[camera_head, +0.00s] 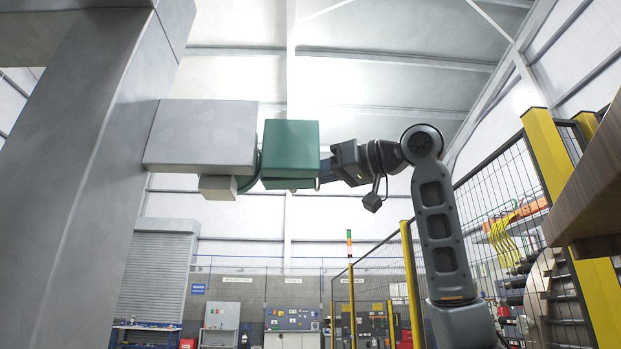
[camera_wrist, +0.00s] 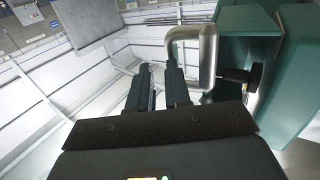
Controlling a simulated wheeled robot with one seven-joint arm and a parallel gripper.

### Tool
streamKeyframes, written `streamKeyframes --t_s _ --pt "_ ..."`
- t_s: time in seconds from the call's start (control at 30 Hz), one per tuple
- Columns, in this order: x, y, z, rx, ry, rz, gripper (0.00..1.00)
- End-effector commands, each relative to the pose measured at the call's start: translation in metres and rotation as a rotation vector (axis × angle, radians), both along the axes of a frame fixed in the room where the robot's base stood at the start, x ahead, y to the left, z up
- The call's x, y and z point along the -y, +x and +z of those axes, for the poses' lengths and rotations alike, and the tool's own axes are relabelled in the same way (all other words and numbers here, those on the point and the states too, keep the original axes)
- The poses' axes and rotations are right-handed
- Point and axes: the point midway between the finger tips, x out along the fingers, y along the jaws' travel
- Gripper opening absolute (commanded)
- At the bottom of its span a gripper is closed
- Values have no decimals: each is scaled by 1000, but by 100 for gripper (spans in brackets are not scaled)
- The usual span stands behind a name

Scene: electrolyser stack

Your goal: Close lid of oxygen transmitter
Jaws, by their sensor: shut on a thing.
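The green oxygen transmitter (camera_head: 290,150) sits at the end of a grey box in the head view, above the middle of the picture. In the wrist view its green housing (camera_wrist: 298,85) fills the right side, with a green part (camera_wrist: 248,52) beside it that looks like the lid. How far the lid stands open is hard to tell. A bent grey metal handle (camera_wrist: 207,55) rises beside this green part. A black knob (camera_wrist: 242,76) sticks out just right of the handle.
A grey box (camera_head: 205,135) joins the transmitter to a large grey column (camera_head: 85,180) at left. The air below the transmitter is free.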

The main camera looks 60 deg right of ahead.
Motion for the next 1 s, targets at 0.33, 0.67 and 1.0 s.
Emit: streamKeyframes --t_s 0.33,0.67,1.0 --pt "-2 11 2 2 9 -6 0" --pt "-3 12 3 1 9 -5 0" --pt "-3 -1 2 3 8 -5 0"
